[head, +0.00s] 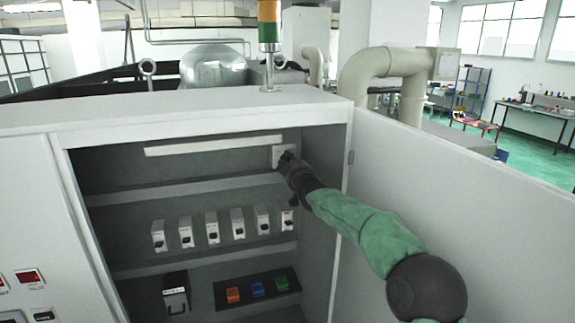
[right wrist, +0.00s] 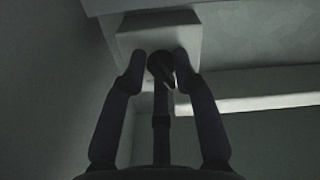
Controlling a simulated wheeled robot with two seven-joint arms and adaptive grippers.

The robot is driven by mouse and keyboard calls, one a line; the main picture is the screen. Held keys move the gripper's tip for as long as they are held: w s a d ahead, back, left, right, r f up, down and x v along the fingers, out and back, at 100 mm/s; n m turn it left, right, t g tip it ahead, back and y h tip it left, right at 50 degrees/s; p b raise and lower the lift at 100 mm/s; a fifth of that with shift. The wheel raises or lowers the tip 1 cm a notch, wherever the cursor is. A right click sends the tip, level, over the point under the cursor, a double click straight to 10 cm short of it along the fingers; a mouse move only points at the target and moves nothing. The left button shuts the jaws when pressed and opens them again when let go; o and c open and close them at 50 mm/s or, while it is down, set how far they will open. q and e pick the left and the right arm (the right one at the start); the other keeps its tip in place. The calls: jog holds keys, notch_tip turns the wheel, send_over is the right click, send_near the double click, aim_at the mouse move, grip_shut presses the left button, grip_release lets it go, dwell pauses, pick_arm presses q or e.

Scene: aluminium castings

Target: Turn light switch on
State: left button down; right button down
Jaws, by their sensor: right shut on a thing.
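The light switch is a small pale box (head: 277,153) high at the back right inside the open cabinet. In the right wrist view the box (right wrist: 158,38) has a dark round knob (right wrist: 160,66) with a short lever on its face. My right gripper (head: 284,160) reaches it, covering part of it in the head view. A long pale light strip (head: 213,146) runs along the cabinet's upper back; the interior looks dim. My left gripper is out of view.
Below are a row of white breakers (head: 212,228), a black panel with orange, blue and green switches (head: 257,289), and a black-and-grey box (head: 175,293). The open cabinet door (head: 455,220) stands right of my arm. The cabinet's side wall (head: 322,205) is close beside the gripper.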

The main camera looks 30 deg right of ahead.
jog(key=shift+d+m+b, duration=0.15)
jog(key=shift+m+b, duration=2.6)
jog(key=shift+m, duration=2.95)
jog(key=c, duration=1.3)
grip_release()
jog(key=shift+o, duration=0.6)
jog(key=shift+s+d+f, duration=0.1)
jog(key=shift+d+f, duration=0.05)
jog(key=shift+a, duration=0.25)
jog(key=v, duration=1.1)
jog(key=shift+s, duration=0.45)
